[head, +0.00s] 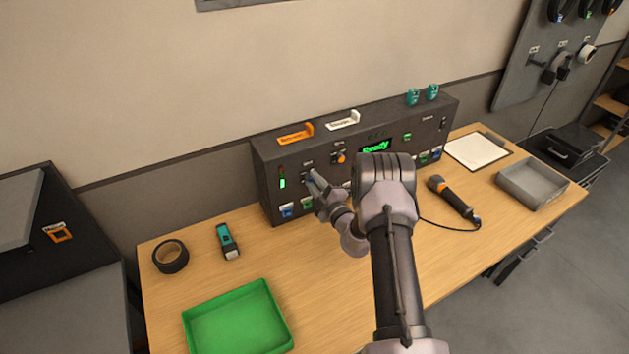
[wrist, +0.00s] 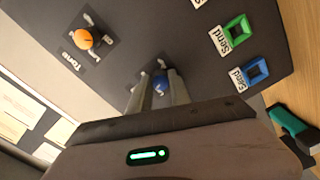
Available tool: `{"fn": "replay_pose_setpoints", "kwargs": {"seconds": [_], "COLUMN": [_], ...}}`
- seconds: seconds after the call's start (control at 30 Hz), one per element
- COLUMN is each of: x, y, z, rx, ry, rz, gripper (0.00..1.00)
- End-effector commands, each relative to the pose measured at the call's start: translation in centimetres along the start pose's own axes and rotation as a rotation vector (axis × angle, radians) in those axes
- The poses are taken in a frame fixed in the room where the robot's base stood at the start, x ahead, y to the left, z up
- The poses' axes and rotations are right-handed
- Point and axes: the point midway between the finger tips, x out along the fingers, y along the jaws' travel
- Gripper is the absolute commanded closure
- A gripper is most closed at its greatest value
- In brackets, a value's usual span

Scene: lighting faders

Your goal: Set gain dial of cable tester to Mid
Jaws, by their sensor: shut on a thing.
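The cable tester (head: 267,165) is a dark box with a sloped front panel at the back of the bench. My gripper (head: 314,183) reaches its left part.
A green button (wrist: 235,29) and a blue button (wrist: 257,70) sit near the gripper. A green display (head: 376,146) is lit on the panel. A green tray (head: 240,322), tape roll (head: 171,256) and teal tool (head: 228,241) lie at the left; a handheld tool (head: 453,196) lies right.

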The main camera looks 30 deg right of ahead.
Motion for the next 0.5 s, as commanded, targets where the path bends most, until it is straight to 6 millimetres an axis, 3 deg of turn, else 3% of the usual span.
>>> {"fn": "replay_pose_setpoints", "kwargs": {"seconds": [0.5], "x": [-0.03], "y": [-0.16], "z": [-0.06], "rx": [0.485], "ry": [-0.001], "rz": [-0.002], "gripper": [1.00]}}
